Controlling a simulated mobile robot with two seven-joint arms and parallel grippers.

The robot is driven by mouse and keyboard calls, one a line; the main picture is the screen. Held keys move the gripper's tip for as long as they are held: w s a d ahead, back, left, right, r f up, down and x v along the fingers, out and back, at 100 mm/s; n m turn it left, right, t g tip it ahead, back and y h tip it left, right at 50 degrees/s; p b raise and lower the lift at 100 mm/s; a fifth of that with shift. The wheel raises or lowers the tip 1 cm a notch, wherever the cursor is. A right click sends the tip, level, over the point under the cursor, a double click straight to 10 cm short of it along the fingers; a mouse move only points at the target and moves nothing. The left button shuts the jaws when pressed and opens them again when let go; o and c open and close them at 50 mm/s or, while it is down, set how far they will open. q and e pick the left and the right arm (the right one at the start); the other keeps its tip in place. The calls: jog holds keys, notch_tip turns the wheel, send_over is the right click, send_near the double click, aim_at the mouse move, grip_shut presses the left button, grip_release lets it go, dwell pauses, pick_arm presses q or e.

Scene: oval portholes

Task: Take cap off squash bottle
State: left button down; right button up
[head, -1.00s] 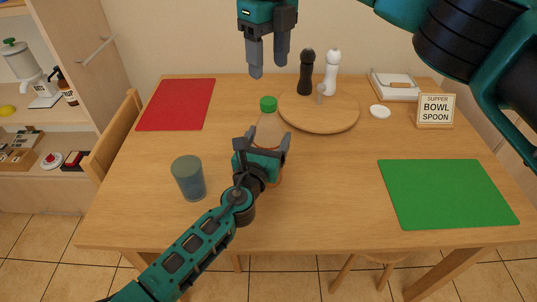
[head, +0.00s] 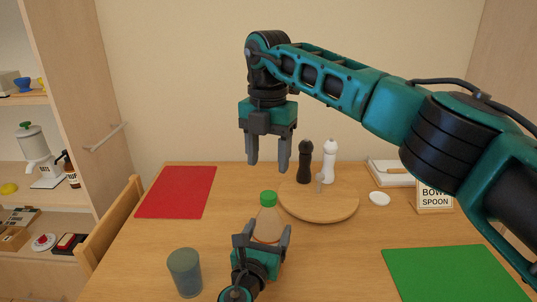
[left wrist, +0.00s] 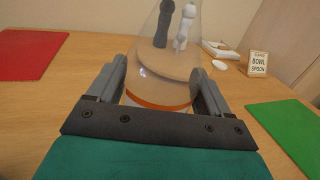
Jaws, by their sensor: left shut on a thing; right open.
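My left gripper (head: 262,238) is shut on the bottle's body from the near side. In the left wrist view, the bottle (left wrist: 165,75) fills the space between the fingers, and its cap is out of that frame. My right gripper (head: 268,165) is open and empty, pointing down above the cap and apart from it.
A round wooden board (head: 335,205) with a black mill (head: 304,162) and a white mill (head: 329,162) stands behind right. A grey-blue cup (head: 185,272) is at front left. Red (head: 177,191) and green (head: 455,274) mats lie at the sides. A sign (head: 434,199) stands right.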

aim_at(268, 195)
jog(key=m, duration=0.5)
jog(key=shift+m, duration=0.4)
jog(key=m, duration=0.3)
jog(key=shift+m, duration=0.3)
jog(key=m, duration=0.3)
jog(key=shift+m, duration=0.3)
jog(key=m, duration=0.4)
jog(key=shift+f+m, duration=0.3)
jog(key=shift+f, duration=3.7)
